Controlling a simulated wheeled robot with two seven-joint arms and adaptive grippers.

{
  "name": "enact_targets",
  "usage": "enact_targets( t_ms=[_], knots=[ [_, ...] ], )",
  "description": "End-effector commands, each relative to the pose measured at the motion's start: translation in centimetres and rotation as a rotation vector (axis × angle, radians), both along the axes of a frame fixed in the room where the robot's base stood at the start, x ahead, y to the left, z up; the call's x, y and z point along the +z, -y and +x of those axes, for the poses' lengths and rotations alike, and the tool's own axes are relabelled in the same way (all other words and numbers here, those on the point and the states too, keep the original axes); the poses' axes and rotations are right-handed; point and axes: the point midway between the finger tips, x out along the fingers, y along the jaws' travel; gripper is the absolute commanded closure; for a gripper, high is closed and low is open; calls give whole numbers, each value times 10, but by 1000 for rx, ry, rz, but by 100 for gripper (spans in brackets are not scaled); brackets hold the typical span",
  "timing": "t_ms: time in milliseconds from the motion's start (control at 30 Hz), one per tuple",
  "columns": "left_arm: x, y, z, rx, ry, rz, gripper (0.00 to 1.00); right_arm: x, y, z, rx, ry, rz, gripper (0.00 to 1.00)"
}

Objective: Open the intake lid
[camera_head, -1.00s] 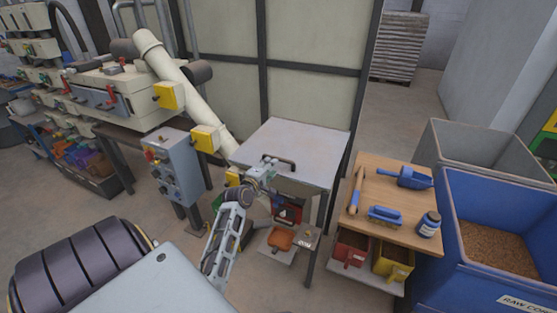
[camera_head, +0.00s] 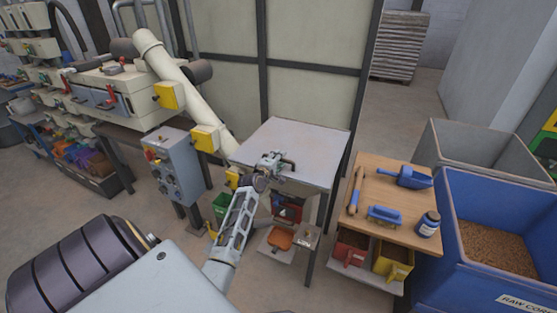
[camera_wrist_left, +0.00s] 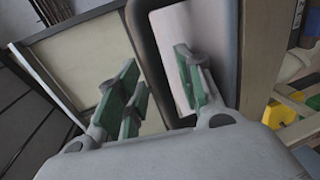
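The intake lid (camera_head: 315,143) is a flat grey metal plate, lying shut on top of the intake stand. Its dark bar handle (camera_head: 290,166) is on the near left part and partly hidden by my left gripper (camera_head: 270,159). In the left wrist view, my left gripper (camera_wrist_left: 156,64) is open, with green-padded fingers apart. The dark handle (camera_wrist_left: 145,45) runs between the fingers, with a visible gap to at least the right finger; I cannot tell whether the left pads touch it. The pale lid (camera_wrist_left: 178,60) shows behind. My right gripper is not in view.
A wooden table (camera_head: 388,228) with a blue scoop (camera_head: 408,178), brush and jar stands right of the lid. A blue bin (camera_head: 450,215) of grain is farther right. A cream pipe (camera_head: 185,80) and grey control box (camera_head: 175,165) stand left. A panelled wall rises behind.

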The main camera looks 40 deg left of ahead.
Motion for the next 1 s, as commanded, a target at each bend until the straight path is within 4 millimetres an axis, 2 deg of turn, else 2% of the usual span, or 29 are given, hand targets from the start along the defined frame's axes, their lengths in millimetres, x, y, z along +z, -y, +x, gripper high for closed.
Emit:
enact_targets(
  t_ms=[433,733,1000],
  knots=[
    [-1,-1,4,0,0,0,63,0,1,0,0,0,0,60],
    [-1,-1,4,0,-1,0,100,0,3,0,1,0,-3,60],
    [-1,-2,4,0,-1,0,100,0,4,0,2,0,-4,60]
  ],
)
